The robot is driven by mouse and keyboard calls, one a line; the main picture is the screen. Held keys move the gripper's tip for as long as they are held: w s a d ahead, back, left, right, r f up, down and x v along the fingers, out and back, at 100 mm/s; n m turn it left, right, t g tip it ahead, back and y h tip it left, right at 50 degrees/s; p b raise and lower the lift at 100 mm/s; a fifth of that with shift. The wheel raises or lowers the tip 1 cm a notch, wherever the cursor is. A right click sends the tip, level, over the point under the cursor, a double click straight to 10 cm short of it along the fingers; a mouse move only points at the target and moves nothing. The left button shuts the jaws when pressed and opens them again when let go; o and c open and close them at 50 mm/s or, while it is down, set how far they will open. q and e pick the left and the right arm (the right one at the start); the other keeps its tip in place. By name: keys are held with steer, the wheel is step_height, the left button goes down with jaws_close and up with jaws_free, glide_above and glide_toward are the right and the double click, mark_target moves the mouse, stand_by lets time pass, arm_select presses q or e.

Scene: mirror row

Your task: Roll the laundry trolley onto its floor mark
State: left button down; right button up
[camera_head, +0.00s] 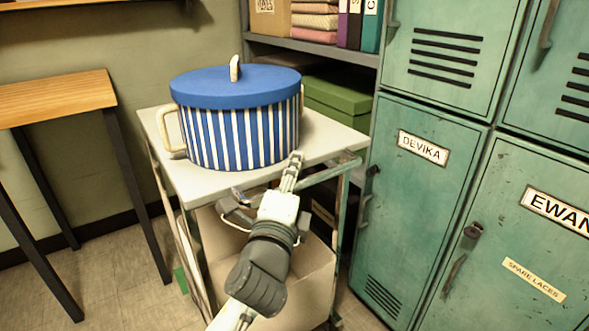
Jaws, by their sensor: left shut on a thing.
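The laundry trolley (190,188) has a pale flat top on a grey-green metal frame, with a push bar (338,166) along its near side. A large blue-and-white striped pot (240,138) with a blue lid stands upright on the top. My left gripper (284,185) reaches in from below and is shut on the trolley's push bar at the near side; its fingers hide part of the bar. A small green patch (180,280) on the floor by the trolley's left side may be the floor mark, mostly hidden. My right gripper is out of view.
Green lockers (415,205) stand close along the trolley's right. A wooden-topped table (60,97) with dark legs stands at the left. Behind is a shelf (310,46) with folded cloths and binders; a green box (338,103) sits below it. Tiled floor shows between table and trolley.

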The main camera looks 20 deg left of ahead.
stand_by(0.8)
arm_select(q)
steer(key=c, duration=1.5)
jaws_free()
steer(key=s, duration=0.4)
steer(key=s+d+f, duration=0.1)
steer(key=s, duration=0.7)
steer(key=shift+d+f, duration=0.15)
steer(key=shift+f, duration=0.2)
